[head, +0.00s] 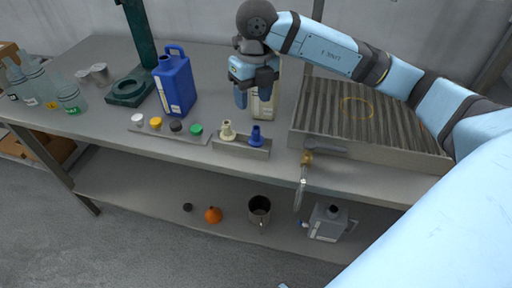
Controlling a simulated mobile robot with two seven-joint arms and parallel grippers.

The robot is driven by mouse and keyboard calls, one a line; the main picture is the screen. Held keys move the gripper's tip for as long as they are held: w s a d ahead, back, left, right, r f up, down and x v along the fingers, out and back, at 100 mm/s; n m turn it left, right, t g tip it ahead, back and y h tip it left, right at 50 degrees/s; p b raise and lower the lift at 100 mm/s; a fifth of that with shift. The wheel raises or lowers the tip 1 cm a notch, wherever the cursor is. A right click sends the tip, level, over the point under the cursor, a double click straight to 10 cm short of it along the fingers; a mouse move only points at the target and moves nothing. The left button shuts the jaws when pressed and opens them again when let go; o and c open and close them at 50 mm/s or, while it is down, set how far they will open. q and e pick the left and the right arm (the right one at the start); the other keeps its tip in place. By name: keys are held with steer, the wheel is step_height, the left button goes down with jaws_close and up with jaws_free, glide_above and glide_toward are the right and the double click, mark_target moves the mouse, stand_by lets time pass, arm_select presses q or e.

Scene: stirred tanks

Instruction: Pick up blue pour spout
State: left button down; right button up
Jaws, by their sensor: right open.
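The blue pour spout (256,136) stands upright in a low grey holder (240,150) at the front edge of the table. A cream spout (228,131) stands to its left in the same holder. My right gripper (254,98) is open, pointing down, above and behind the blue spout and apart from it. Its fingers partly hide a pale container (264,106) behind them. My left gripper is not in view.
A blue jug (175,84) and several coloured caps on a strip (168,132) stand left of the holder. A ribbed grey tray (372,118) lies to the right. A green stand (131,90) and clear bottles (70,93) are further left. A lower shelf (150,195) holds a mug and a grey can.

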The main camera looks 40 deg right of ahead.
mark_target(256, 128)
steer(key=shift+m+h, duration=0.3)
steer(key=shift+h, duration=0.2)
steer(key=f, duration=0.2)
steer(key=d+f, duration=0.1)
steer(key=f, duration=0.4)
steer(key=shift+w+d+f+b, duration=0.15)
steer(key=shift+d+f+b, duration=0.15)
steer(key=shift+d, duration=0.1)
steer(key=f, duration=0.5)
steer(key=shift+a+f, duration=0.25)
steer(key=shift+f, duration=0.05)
jaws_close()
